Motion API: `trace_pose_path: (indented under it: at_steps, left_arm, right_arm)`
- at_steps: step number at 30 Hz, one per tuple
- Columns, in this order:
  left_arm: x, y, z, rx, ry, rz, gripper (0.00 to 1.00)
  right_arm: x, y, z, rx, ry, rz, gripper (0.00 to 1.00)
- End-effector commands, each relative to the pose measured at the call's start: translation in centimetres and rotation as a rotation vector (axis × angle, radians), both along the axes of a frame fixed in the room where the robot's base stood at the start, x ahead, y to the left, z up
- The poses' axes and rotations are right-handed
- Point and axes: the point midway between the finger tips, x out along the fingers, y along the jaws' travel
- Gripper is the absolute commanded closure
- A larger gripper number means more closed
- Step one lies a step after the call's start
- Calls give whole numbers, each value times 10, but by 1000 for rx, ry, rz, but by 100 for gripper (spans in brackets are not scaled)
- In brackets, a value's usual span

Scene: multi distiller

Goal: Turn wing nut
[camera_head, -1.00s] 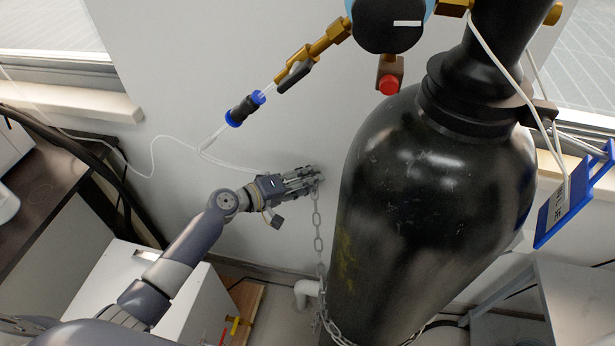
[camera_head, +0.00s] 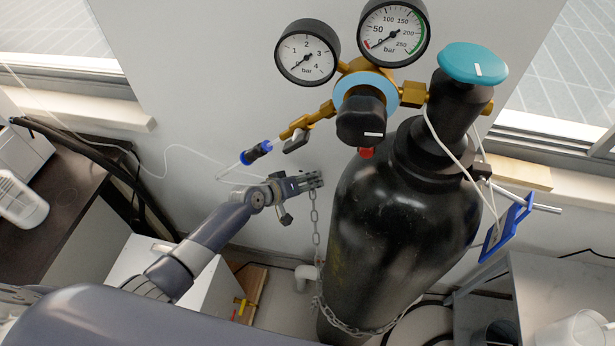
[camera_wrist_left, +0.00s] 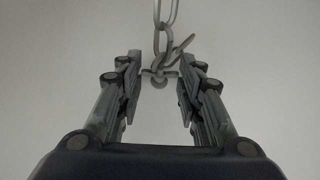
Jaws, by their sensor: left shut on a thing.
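My left gripper (camera_head: 316,180) reaches to the white wall just left of the black gas cylinder (camera_head: 392,235). The chain (camera_wrist_left: 168,18) runs at the same spot. In the head view the fingers hide the wing nut, and the chain (camera_head: 316,232) hangs down from there to the cylinder. My right gripper is not in view.
The regulator (camera_head: 362,112) with two gauges (camera_head: 307,53) and a teal valve knob (camera_head: 473,63) sits above. A thin white hose (camera_head: 185,152) runs along the wall behind my arm. A blue holder (camera_head: 506,226) hangs right of the cylinder. A dark counter (camera_head: 90,190) stands left.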

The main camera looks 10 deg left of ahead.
Motion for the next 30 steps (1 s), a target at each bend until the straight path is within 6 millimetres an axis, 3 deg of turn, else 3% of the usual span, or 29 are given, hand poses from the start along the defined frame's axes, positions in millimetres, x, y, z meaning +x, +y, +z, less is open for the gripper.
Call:
trace_pose_path:
  at_steps: [12, 13, 15, 16, 30]
  left_arm:
    - [0, 0, -1, 9, 0, -1, 90]
    - [0, 0, -1, 9, 0, -1, 64]
    - [0, 0, -1, 8, 0, 0, 48]
    - [0, 0, -1, 8, 0, 0, 45]
    - [-6, 4, 4, 7, -1, 1, 45]
  right_arm:
    - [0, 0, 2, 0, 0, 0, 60]
    - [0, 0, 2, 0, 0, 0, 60]
    - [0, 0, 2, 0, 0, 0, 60]
    - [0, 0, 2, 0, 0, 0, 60]
    - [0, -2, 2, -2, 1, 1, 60]
